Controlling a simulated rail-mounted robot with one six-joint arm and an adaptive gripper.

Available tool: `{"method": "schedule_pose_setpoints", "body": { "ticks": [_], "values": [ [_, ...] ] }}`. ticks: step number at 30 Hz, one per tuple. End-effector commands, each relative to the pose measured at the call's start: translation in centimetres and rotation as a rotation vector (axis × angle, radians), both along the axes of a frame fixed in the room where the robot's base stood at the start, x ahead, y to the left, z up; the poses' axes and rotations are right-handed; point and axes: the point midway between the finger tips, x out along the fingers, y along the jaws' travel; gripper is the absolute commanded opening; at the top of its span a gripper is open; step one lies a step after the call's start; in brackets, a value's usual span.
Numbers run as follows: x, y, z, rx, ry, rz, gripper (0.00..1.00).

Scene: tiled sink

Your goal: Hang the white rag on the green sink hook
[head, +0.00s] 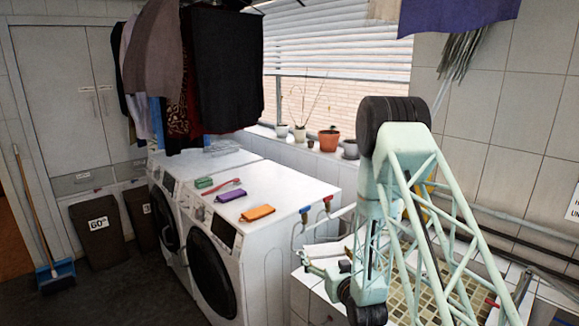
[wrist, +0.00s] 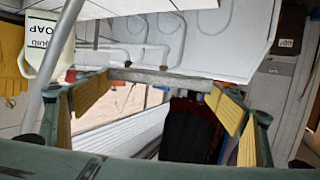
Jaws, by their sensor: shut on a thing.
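My gripper (head: 328,268) is low at the front left corner of the tiled sink (head: 436,276), below the green arm. A small white cloth-like piece (head: 322,250) shows right at the gripper in the head view; I take it for the white rag. In the wrist view, the yellow-padded fingers of my gripper (wrist: 160,100) stand at left and right. I cannot make out the green sink hook in either view; my arm covers much of the sink.
White washing machines (head: 290,185) stand left of the sink, with orange (head: 257,213) and purple (head: 229,196) packs on top. Taps and pipes (head: 327,203) run between machine and sink. A soap container (wrist: 45,45) and yellow glove (wrist: 10,70) show in the wrist view.

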Motion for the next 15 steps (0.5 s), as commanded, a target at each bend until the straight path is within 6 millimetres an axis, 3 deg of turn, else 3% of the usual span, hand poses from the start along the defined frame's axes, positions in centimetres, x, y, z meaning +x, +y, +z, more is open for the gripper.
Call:
{"method": "schedule_pose_setpoints", "body": {
  "ticks": [6,15],
  "values": [
    [-3.4,-4.1,-2.2,-0.001,0.003,-0.105,0.74],
    [-6.5,-7.6,-3.6,0.001,-0.001,-0.193,0.74]
  ]
}}
